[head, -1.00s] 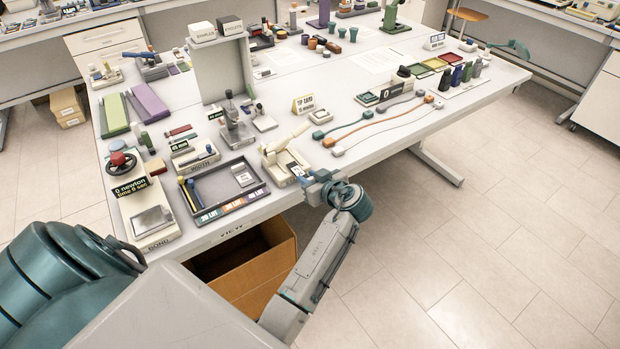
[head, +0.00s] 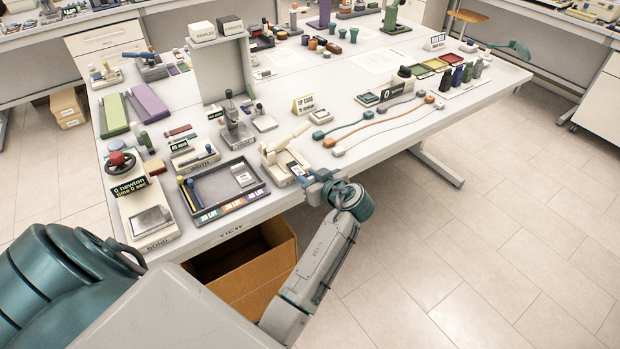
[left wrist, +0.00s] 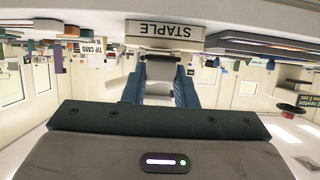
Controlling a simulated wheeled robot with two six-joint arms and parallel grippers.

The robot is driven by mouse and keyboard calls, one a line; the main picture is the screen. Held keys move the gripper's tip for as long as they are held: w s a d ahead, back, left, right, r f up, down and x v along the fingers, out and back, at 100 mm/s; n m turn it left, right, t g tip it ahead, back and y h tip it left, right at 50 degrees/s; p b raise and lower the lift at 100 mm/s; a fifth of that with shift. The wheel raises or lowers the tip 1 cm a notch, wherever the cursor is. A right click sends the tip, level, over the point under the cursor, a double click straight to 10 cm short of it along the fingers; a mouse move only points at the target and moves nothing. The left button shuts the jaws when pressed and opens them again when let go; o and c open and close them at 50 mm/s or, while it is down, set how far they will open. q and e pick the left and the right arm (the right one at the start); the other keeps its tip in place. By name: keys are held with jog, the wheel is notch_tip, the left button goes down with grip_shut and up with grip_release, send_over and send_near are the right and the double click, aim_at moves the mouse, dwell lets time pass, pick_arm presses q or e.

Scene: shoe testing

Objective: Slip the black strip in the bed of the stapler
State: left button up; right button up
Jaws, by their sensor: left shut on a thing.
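The cream stapler (head: 278,162) stands at the front edge of the table, right of the grey tray, with its pale top arm (head: 290,137) raised. My left gripper (head: 303,175) is at the stapler's front end. In the left wrist view the stapler's STAPLE face (left wrist: 163,33) appears upside down, just ahead of the blue fingers. The left gripper (left wrist: 160,72) is shut on a small dark piece, seemingly the black strip (left wrist: 160,57), held between the fingertips. Whether the strip touches the stapler bed is hidden. My right gripper is not in view.
The grey tray (head: 246,197) with coloured front labels lies left of the stapler. An open cardboard box (head: 275,240) stands below the table edge.

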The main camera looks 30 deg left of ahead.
aim_at(293, 164)
pick_arm(q)
jog(key=shift+b, duration=0.3)
dwell(0.5)
dwell(0.4)
jog(key=shift+r+b+x, duration=0.2)
jog(key=shift+b+x, duration=0.25)
jog(key=shift+x, duration=0.65)
jog(key=shift+w+a+f+b, duration=0.1)
jog(key=shift+w+a+b, duration=0.25)
jog(key=shift+a, duration=0.45)
jog(key=shift+w+a+f+b, duration=0.15)
jog(key=shift+w+a+b, duration=0.15)
jog(key=shift+a, duration=0.45)
jog(key=o, duration=1)
jog(key=shift+o, duration=0.2)
jog(key=p+v, duration=0.2)
jog(key=v, duration=0.8)
jog(key=shift+s+d+r, duration=0.15)
jog(key=shift+d+r, duration=0.05)
jog(key=shift+d, duration=0.15)
